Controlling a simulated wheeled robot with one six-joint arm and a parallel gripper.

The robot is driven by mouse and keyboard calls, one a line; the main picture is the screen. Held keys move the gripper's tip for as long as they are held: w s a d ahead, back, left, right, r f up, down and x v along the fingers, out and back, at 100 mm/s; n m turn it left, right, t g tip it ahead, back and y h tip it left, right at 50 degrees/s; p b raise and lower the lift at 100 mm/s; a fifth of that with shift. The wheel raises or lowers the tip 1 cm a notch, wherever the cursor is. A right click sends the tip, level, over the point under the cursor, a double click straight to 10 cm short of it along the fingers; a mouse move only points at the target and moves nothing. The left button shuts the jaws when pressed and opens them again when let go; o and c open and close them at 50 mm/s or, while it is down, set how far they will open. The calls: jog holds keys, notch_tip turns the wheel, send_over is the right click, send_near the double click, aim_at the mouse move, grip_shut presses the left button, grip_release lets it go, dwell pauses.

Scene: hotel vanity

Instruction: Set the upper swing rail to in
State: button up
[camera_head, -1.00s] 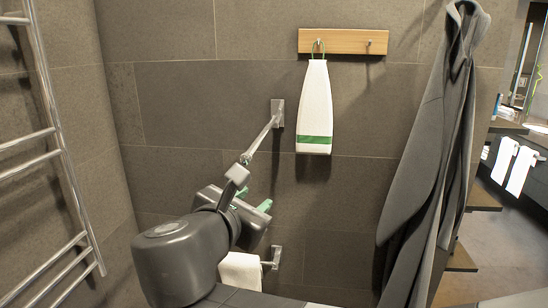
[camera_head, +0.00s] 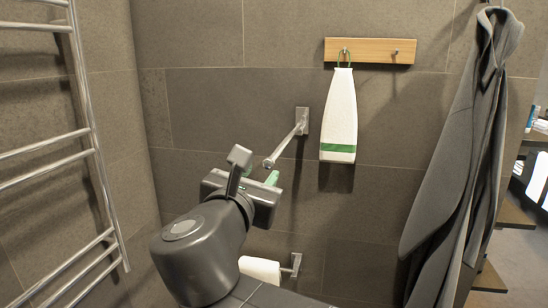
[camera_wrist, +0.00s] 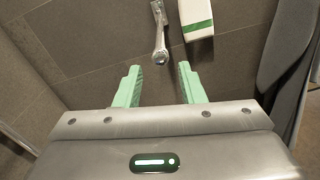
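The upper swing rail (camera_head: 286,147) is a chrome bar on a square wall mount (camera_head: 302,120). It sticks out from the wall towards me, down and left in the head view. In the wrist view the rail (camera_wrist: 160,38) points at my gripper, its rounded free end just ahead of the gap. My gripper (camera_wrist: 160,84) is open and empty, its pale green fingers spread to either side of the rail's line, apart from it. In the head view my gripper (camera_head: 271,178) is just below the rail's free end, with its other finger mostly hidden.
A white towel with a green band (camera_head: 338,118) hangs from a wooden hook board (camera_head: 370,50), right of the rail. A lower bar holds a white roll or towel (camera_head: 260,269). A grey robe (camera_head: 465,150) hangs at right. A chrome ladder rack (camera_head: 88,125) stands at left.

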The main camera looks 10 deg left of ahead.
aim_at(274, 153)
jog(key=shift+w+d+b, duration=0.2)
jog(key=shift+w+b, duration=0.05)
jog(key=shift+w, duration=2.35)
jog(key=shift+w+d+b, duration=0.2)
jog(key=shift+w+b, duration=0.05)
jog(key=shift+w, duration=2.35)
grip_shut()
